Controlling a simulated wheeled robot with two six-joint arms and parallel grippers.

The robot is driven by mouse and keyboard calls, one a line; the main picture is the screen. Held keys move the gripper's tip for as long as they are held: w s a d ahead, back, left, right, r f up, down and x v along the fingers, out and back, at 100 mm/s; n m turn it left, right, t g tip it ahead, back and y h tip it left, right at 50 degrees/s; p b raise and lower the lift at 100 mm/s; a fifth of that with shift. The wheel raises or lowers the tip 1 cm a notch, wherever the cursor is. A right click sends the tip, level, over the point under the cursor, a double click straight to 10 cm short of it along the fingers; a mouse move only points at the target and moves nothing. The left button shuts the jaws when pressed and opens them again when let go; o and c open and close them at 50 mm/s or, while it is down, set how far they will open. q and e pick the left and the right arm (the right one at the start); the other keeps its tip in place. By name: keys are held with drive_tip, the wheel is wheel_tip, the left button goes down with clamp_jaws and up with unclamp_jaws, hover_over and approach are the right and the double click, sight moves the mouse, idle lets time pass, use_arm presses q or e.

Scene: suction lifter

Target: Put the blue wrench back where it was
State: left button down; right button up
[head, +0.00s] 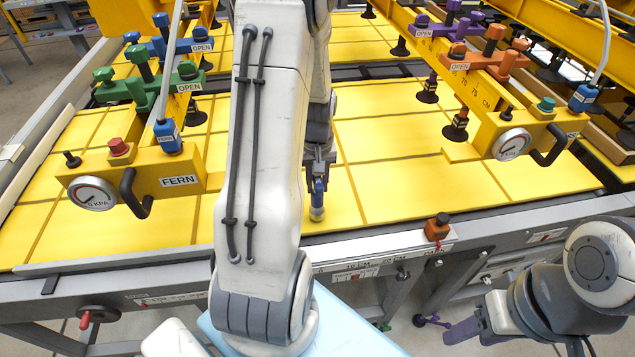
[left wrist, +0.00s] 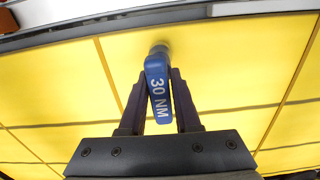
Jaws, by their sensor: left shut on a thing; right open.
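The blue wrench (left wrist: 157,85), marked "30 NM", is between the fingers of my left gripper (left wrist: 158,100) in the left wrist view. In the head view my left gripper (head: 319,165) is shut on the wrench (head: 318,192), which hangs downward with its pale round end low over the yellow panels. I cannot tell whether that end touches the panel. My left arm hides part of the scene behind it. My right gripper (head: 470,330) is at the lower right, below and in front of the table edge, apart from the wrench; its fingers are partly seen.
A yellow lifter beam labelled FERN (head: 180,181) with a gauge and levers stands at left. Another yellow beam (head: 480,110) with a gauge stands at right. Yellow panels (head: 400,180) lie clear between the beams.

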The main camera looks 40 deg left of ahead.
use_arm(q)
drive_tip(key=shift+f, duration=0.6)
drive_tip(key=c, duration=0.6)
unclamp_jaws()
wheel_tip(320, 180, up, 12)
drive_tip(key=shift+r+b, duration=0.1)
drive_tip(key=shift+b, duration=0.85)
